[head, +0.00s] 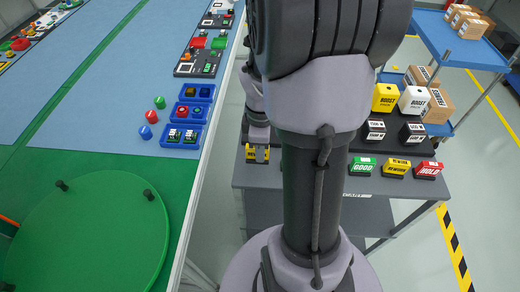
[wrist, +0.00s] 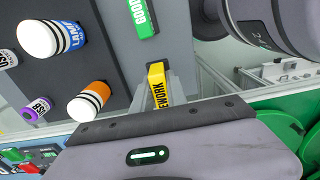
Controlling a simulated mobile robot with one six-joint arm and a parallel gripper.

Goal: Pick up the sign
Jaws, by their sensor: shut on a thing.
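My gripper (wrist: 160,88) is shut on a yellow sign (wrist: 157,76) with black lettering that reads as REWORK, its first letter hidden. The sign stands between the two pale fingers in the wrist view. In the head view my gripper (head: 257,155) is left of my column, near the left end of the grey table, with yellow showing at its fingers. Three more signs stand at the table's right front: a green GOOD sign (head: 362,165), a yellow REWORK sign (head: 396,167) and a red HOLD sign (head: 429,169). Whether the held sign touches a surface is unclear.
The grey table (head: 373,186) carries boxes, including a yellow one (head: 386,97) and a white one (head: 414,99). A green turntable (head: 90,235) and blue trays (head: 181,136) are left. The wrist view shows a green sign (wrist: 142,17) and an orange-and-white canister (wrist: 89,100) near my gripper.

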